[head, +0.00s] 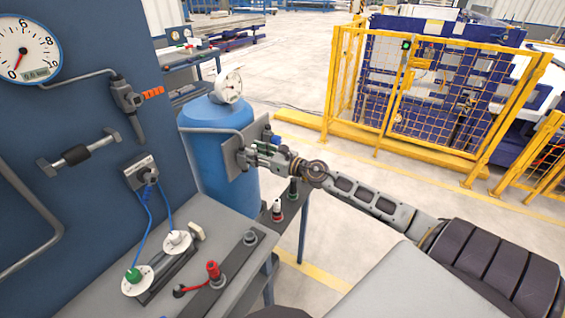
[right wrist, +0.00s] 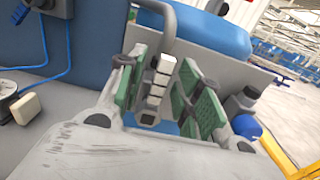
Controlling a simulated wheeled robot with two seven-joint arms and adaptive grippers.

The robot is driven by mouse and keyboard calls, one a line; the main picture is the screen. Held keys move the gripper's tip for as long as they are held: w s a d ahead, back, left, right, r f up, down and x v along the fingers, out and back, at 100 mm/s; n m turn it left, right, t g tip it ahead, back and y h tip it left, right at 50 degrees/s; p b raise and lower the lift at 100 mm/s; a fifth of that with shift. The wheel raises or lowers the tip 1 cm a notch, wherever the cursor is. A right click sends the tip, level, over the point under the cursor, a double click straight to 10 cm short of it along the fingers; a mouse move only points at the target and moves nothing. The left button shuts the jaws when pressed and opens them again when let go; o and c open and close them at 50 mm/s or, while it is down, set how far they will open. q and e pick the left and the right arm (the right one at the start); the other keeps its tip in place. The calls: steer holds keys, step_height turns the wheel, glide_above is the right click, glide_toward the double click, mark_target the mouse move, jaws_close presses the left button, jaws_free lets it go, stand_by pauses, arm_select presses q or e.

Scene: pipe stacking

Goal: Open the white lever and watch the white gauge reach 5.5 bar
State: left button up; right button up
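A gauge with a white rim and white face (head: 228,88) stands on the blue tank (head: 215,120) in the head view; its reading is too small to tell. My right gripper (head: 256,151) is at the grey valve plate (head: 233,160) on the tank's front. In the right wrist view, a white segmented lever (right wrist: 157,90) stands between the green pads of my right gripper (right wrist: 160,95). The fingers are apart on both sides of it, and a firm hold does not show. In the head view this lever is mostly hidden by the gripper. My left gripper is not in view.
A larger blue-rimmed gauge (head: 25,48) on the blue panel has its needle near 0. An orange lever (head: 152,93) is on the panel, and a blue lever (head: 291,144) is beside my right gripper. The grey bench (head: 215,225) carries plugs and cables. Yellow fencing (head: 440,145) stands behind.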

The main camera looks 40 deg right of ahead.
steer(key=v, duration=1.1)
stand_by(0.6)
steer(key=shift+f, duration=0.1)
stand_by(0.6)
